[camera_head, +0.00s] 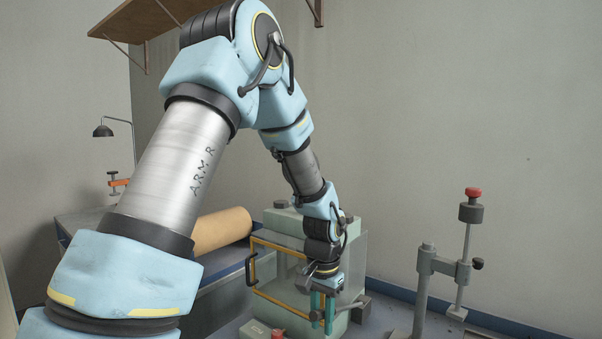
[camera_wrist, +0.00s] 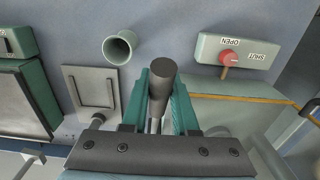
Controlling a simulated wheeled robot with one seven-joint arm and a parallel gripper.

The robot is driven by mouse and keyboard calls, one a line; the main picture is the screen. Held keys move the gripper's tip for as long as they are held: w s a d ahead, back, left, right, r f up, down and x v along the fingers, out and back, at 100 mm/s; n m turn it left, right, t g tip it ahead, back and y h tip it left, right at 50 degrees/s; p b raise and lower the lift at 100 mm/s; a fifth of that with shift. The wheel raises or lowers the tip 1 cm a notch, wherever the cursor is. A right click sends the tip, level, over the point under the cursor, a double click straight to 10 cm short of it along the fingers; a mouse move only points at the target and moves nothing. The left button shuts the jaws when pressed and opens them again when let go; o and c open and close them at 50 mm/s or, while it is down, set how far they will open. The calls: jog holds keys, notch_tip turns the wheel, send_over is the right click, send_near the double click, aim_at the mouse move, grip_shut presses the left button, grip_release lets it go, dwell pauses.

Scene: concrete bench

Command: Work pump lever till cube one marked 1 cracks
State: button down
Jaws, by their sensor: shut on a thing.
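My gripper (camera_head: 322,311) reaches down at the front right of a pale green machine with a yellow-framed door (camera_head: 278,292). In the wrist view its teal fingers (camera_wrist: 162,95) stand on both sides of the pump lever (camera_wrist: 161,70), a bar with a dark round end, and are shut on it. A box with a red knob (camera_wrist: 229,59), marked OPEN and SHUT, lies to the right of the lever in that view. No cube marked 1 can be made out; the inside of the machine is mostly hidden by my arm and the door frame.
A pale green cup (camera_wrist: 120,47) and a grey plate (camera_wrist: 92,90) are left of the lever in the wrist view. A stand with a red-topped weight (camera_head: 471,212) is to the right. A brown roll (camera_head: 222,231) lies behind my arm.

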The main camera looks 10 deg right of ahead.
jog(key=shift+s+a+f+b, duration=0.25)
jog(key=shift+f+b, duration=0.3)
jog(key=shift+f, duration=0.4)
jog(key=shift+s+a+f+b, duration=0.2)
jog(key=shift+f+b, duration=0.35)
jog(key=shift+f, duration=0.45)
jog(key=shift+s+a+f+b, duration=0.2)
jog(key=shift+f+b, duration=0.35)
jog(key=shift+f, duration=0.4)
jog(key=shift+a+f+b, duration=0.2)
jog(key=shift+f+b, duration=0.8)
jog(key=shift+f, duration=0.55)
jog(key=r+p, duration=0.2)
jog(key=r, duration=0.1)
jog(key=w+d+r+p, duration=0.1)
jog(key=r+p, duration=0.2)
jog(key=d+r+p, duration=0.1)
jog(key=r+p, duration=0.2)
jog(key=shift+w+r, duration=0.25)
jog(key=shift+w, duration=0.05)
jog(key=shift+f, duration=0.1)
